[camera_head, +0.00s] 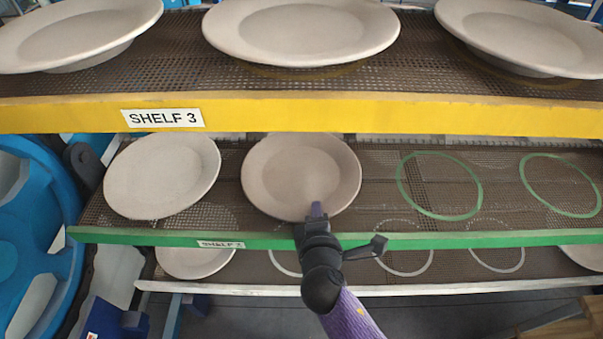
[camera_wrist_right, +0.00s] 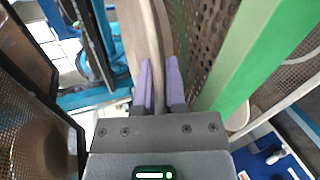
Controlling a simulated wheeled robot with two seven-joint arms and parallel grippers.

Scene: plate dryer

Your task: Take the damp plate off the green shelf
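The green shelf (camera_head: 480,239) is the middle tier of the rack. Two round plates lie at its left: a pale grey one (camera_head: 162,176) and a slightly darker, pinkish one (camera_head: 301,172), which looks like the damp plate. My right gripper (camera_head: 317,209) is at the front rim of the darker plate. In the right wrist view, my purple fingers (camera_wrist_right: 160,85) stand close together with the plate's rim (camera_wrist_right: 157,40) between them; they look shut on it. The plate is still over the shelf. My left gripper is not in view.
The yellow shelf (camera_head: 350,114), labelled SHELF 3, holds three plates just above. Empty green rings (camera_head: 440,211) mark free places at the right of the green shelf. A white-edged shelf (camera_head: 420,288) lies below. A blue machine (camera_head: 30,235) stands at the left.

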